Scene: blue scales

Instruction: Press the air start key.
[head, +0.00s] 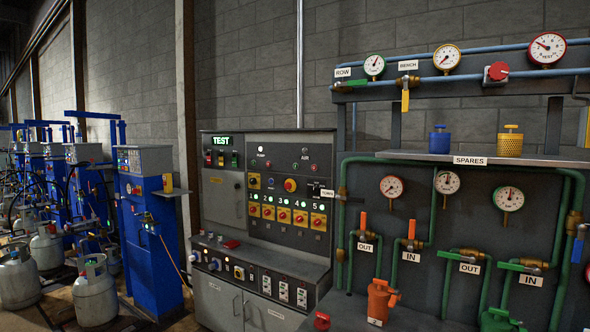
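The grey control cabinet (225,283) stands against the wall left of centre, with a dark upper panel. A small label that reads AIR (305,152) is at the panel's upper right. Small keys sit just below it, one of them red (314,168); they are too small for me to tell which one is the start key. A second labelled group with a white lamp (260,149) is to its left. Neither of my grippers is in view.
Numbered yellow-and-red switches (284,215) fill the panel's middle. A green-piped rack with gauges (392,186) and valves stands at right. Blue filling scales (150,240) and grey gas cylinders (95,295) are at left. Space before the cabinet's upper panel looks clear.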

